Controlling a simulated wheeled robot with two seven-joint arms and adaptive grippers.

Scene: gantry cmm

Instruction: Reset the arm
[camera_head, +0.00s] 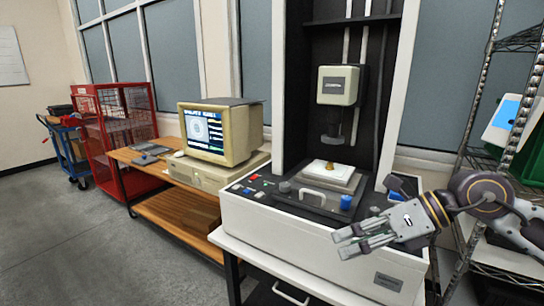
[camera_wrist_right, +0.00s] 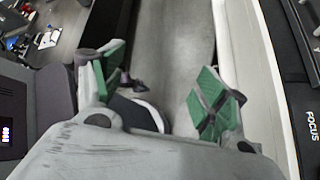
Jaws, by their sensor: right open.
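My right arm comes in from the right in the head view. Its gripper (camera_head: 350,242) is open and empty in front of the white measuring machine (camera_head: 262,222), near the front edge of its base. In the right wrist view the two green-padded fingers of this gripper (camera_wrist_right: 160,97) stand apart. Only floor and what look like parts of my own body show between and behind them. My left gripper is in neither view.
The machine's bed carries a white plate (camera_head: 330,170) with a small brass-coloured piece. A beige computer (camera_head: 221,133) stands on a wooden bench (camera_head: 185,212) to the left. A red cage (camera_head: 112,130) stands farther left. A wire shelf is at right. The left floor is clear.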

